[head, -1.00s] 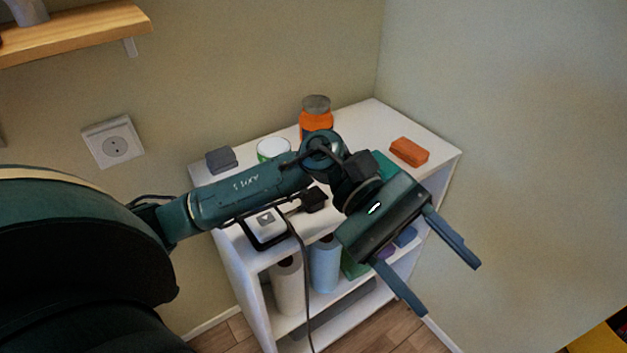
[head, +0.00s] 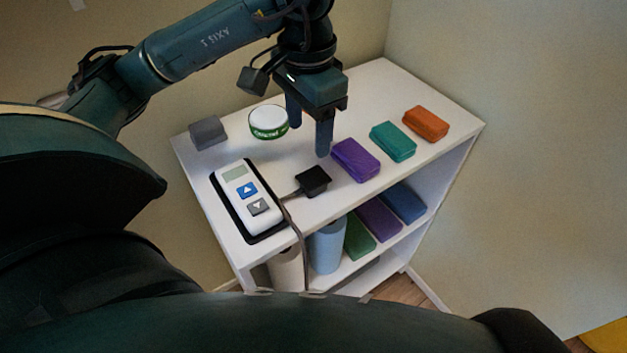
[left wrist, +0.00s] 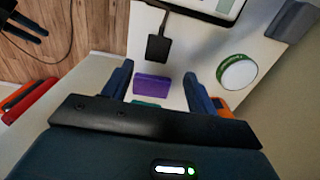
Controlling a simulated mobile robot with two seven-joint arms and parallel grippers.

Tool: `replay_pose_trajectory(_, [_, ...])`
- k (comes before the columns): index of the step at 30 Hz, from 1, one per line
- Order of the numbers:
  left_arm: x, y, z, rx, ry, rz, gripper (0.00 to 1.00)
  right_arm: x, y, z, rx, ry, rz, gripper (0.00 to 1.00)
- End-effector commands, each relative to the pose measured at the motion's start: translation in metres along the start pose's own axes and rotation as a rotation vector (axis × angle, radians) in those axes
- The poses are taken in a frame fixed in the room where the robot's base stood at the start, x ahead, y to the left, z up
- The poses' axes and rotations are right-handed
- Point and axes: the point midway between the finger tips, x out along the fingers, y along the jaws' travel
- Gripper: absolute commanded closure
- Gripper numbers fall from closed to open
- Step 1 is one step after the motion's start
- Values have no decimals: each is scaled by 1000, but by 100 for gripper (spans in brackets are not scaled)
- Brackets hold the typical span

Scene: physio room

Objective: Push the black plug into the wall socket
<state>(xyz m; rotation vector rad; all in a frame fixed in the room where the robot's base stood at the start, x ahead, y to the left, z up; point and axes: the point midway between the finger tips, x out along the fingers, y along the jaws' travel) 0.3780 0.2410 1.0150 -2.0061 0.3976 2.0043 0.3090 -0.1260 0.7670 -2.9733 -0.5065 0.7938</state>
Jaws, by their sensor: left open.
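The black plug (head: 313,181) lies on the white shelf unit's top (head: 345,205), to the right of a white handset. Its dark cable runs over the front edge. My left gripper (head: 309,138) points down, open and empty, above the top and behind the plug in the head view. In the left wrist view the plug (left wrist: 157,47) shows beyond the open fingers (left wrist: 158,75), apart from them. I cannot make out the wall socket now; my left arm covers much of the left wall.
The handset (head: 247,200) sits in a black tray. Purple (head: 355,160), teal (head: 392,141) and orange (head: 426,123) blocks lie to the right. A grey block (head: 208,132) and a white-lidded tin (head: 268,121) stand at the back. Rolls and blocks fill the lower shelf.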

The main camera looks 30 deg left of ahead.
Motion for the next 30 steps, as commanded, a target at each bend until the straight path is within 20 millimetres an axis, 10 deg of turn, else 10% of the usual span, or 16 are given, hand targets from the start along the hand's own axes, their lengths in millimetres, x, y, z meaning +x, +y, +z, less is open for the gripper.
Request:
replay_pose_trajectory(9, [58, 1, 1, 0, -6, 3, 42, 2, 1, 4, 6, -2, -1, 64])
replay_pose_trajectory(30, [98, 4, 0, 0, -6, 5, 42, -1, 1, -5, 3, 2, 6, 64])
